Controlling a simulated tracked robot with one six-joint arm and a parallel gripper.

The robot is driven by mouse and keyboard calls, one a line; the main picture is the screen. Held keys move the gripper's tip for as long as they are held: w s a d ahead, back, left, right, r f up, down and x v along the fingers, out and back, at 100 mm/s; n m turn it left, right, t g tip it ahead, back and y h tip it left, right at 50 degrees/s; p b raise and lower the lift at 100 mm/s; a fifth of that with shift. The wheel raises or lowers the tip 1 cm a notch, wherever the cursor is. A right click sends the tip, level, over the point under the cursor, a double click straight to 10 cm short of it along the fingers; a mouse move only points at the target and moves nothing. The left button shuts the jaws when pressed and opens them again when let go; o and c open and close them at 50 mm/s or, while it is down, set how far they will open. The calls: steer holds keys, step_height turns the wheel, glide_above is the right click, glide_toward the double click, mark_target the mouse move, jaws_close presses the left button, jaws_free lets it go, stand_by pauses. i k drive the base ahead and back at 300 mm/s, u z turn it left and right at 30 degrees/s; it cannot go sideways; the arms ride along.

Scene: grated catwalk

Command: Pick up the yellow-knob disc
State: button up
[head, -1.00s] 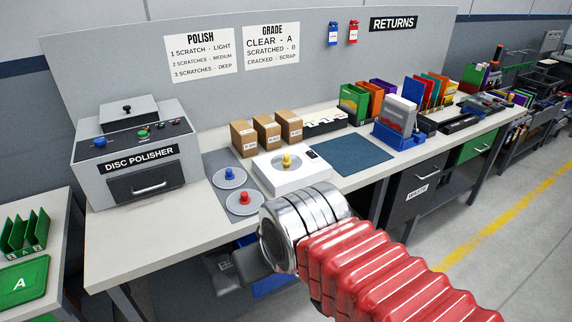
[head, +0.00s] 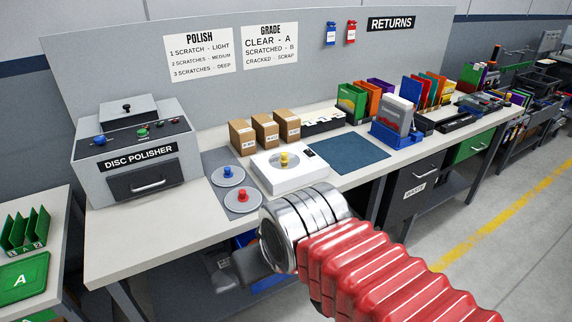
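The yellow-knob disc (head: 284,160) sits on top of a white square device (head: 268,176) on the workbench, its yellow knob pointing up. My arm, with a red ribbed sleeve and a shiny metal cuff, reaches in from the lower right, in front of the bench. A dark part of my gripper (head: 250,266) shows just left of the cuff, below the bench's front edge and apart from the disc. The fingertips cannot be made out, so I cannot tell whether it is open or shut.
A blue-knob disc (head: 228,175) and a red-knob disc (head: 243,198) lie on a grey mat left of the white device. The disc polisher (head: 138,150) stands further left. Cardboard boxes (head: 265,130) stand behind. A dark blue mat (head: 348,153) to the right is clear.

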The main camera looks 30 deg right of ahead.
mark_target(284, 162)
steer(key=k, duration=0.6)
steer(key=u, duration=0.35)
steer(key=i, duration=1.45)
steer(key=u, duration=0.1)
